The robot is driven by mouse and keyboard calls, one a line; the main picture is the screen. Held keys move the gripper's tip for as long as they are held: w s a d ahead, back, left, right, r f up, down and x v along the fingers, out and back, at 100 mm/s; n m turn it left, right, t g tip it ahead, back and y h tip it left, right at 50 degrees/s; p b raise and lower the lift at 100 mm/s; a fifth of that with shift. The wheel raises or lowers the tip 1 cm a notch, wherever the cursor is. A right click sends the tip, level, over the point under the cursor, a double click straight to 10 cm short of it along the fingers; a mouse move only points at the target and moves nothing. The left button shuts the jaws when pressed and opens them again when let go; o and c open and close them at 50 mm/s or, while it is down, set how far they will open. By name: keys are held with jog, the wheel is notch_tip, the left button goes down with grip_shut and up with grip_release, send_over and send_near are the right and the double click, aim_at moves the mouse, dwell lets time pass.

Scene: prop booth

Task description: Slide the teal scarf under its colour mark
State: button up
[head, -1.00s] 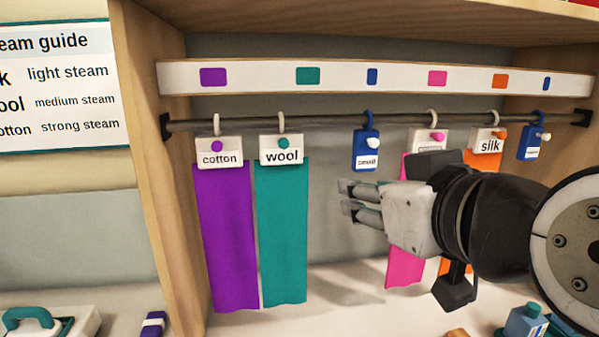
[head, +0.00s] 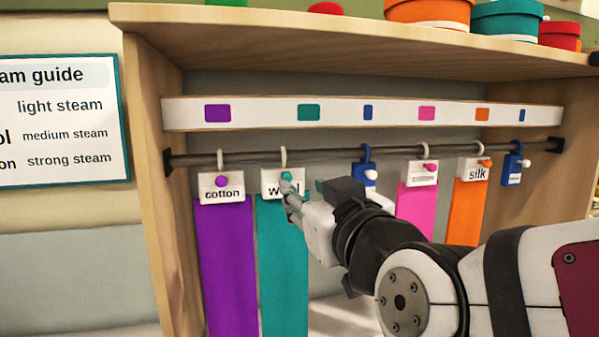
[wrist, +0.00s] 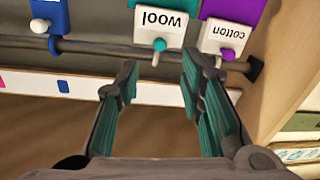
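The teal scarf (head: 283,265) hangs from the rail on a white clip labelled wool (head: 270,188), with a teal knob on its front. The clip also shows upside down in the wrist view (wrist: 165,20), its teal knob (wrist: 159,45) ahead of the gap between my fingers. The teal colour mark (head: 309,112) on the white strip is a little right of the clip's hook. My gripper (head: 289,190) is at the clip's front in the head view, covering part of its label. In the wrist view my gripper (wrist: 158,85) is open, nothing between its fingers.
The purple scarf (head: 226,260) on the cotton clip (head: 221,188) hangs close on the left. A blue clip (head: 366,176) is on the dark rail (head: 330,155) to the right, then pink (head: 417,205) and orange (head: 465,210) scarves. Rail between wool and blue clips is free.

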aim_at(288, 178)
jog(key=x, duration=0.9)
jog(key=shift+c, duration=0.5)
grip_shut()
